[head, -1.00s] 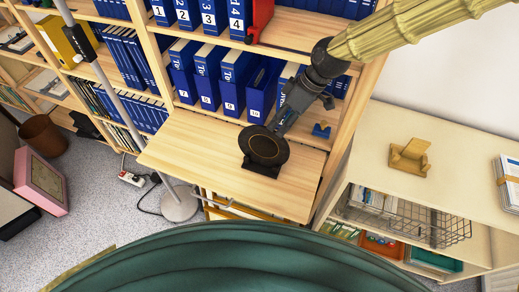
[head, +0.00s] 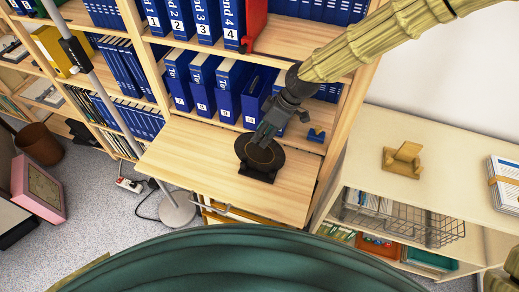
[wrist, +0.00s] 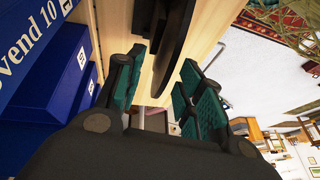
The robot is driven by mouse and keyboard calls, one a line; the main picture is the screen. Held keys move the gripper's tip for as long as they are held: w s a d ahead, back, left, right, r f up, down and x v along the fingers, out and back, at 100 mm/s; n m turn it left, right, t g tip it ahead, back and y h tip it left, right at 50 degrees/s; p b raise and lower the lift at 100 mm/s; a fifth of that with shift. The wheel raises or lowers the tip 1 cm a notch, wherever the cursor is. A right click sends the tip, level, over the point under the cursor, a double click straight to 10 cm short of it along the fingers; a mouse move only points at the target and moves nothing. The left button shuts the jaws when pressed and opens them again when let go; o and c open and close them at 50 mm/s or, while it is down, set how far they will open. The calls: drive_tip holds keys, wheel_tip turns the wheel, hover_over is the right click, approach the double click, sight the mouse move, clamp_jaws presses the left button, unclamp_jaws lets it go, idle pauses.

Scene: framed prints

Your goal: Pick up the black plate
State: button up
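The black plate (head: 257,158) stands tilted on a small dark stand (head: 259,173) on the wooden shelf board. A thin ring marks its face. My gripper (head: 264,140) is at the plate's upper edge in the head view and hides part of it. In the wrist view my gripper (wrist: 158,88) is open, with teal pads on both sides. The plate (wrist: 178,32) shows there nearly edge-on, its lower end reaching into the gap between the fingers. I cannot tell whether a finger touches it.
Blue binders (head: 228,88) stand on the shelf just behind the board (head: 190,160). A small blue object (head: 316,135) lies to the right of my gripper. A low cabinet with a wooden holder (head: 403,159) is at the right. A grey pole (head: 110,95) rises at the left.

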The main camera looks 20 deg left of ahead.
sight(260, 153)
drive_tip(key=shift+p+x, duration=0.35)
drive_tip(key=shift+x, duration=0.95)
clamp_jaws()
